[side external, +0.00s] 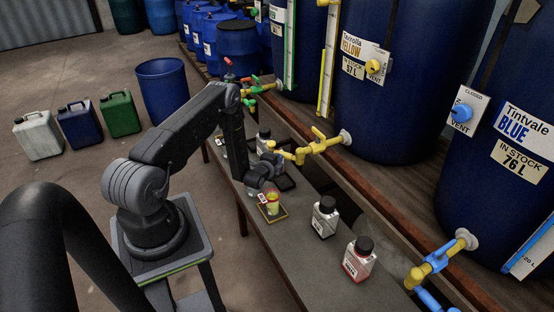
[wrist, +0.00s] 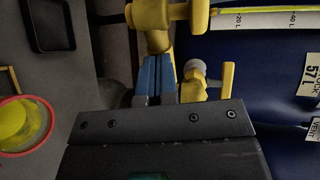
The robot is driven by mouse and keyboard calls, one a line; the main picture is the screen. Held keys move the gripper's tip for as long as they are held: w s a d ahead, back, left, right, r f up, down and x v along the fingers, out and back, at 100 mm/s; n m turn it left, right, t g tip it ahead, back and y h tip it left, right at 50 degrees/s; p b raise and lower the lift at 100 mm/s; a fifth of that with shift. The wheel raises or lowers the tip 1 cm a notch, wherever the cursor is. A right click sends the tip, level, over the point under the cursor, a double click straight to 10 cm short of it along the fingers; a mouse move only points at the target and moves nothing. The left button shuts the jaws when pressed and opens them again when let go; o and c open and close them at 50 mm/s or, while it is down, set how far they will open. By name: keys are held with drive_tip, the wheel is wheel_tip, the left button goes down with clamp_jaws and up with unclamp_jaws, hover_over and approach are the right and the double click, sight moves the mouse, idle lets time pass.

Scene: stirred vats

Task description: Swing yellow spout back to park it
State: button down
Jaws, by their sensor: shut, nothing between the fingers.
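The yellow spout (side external: 303,156) runs from the yellow vat's wall fitting and reaches out over the bench, with a valve lever on top. My gripper (side external: 272,165) is low beside its outer end. In the wrist view the gripper's blue fingers (wrist: 155,78) are together and empty. Their tips are at or very near the yellow pipework (wrist: 152,15); I cannot tell whether they touch. A cup of yellow liquid (side external: 272,206) stands on a small yellow-edged pad below my gripper. It also shows in the wrist view (wrist: 14,120).
Two dark-capped bottles, one whitish (side external: 325,217) and one red (side external: 358,260), stand on the bench (side external: 305,268). The yellow vat (side external: 385,110) and blue vat (side external: 490,190) stand behind. The blue spout (side external: 430,265) is at right. A black tray (wrist: 50,25) is near the pipe.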

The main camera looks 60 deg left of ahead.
drive_tip(key=m+h, duration=0.1)
drive_tip(key=w+a+m+t+h, duration=0.1)
drive_tip(key=a+m+t+h, duration=0.1)
drive_tip(key=shift+w+a+h, duration=0.1)
drive_tip(key=shift+w+h, duration=0.15)
drive_tip(key=shift+h, duration=0.05)
drive_tip(key=shift+w+a, duration=0.65)
drive_tip(key=shift+w, duration=0.3)
drive_tip(key=shift+w+a+r, duration=0.1)
drive_tip(key=shift+w+a, duration=0.05)
drive_tip(key=shift+w, duration=0.15)
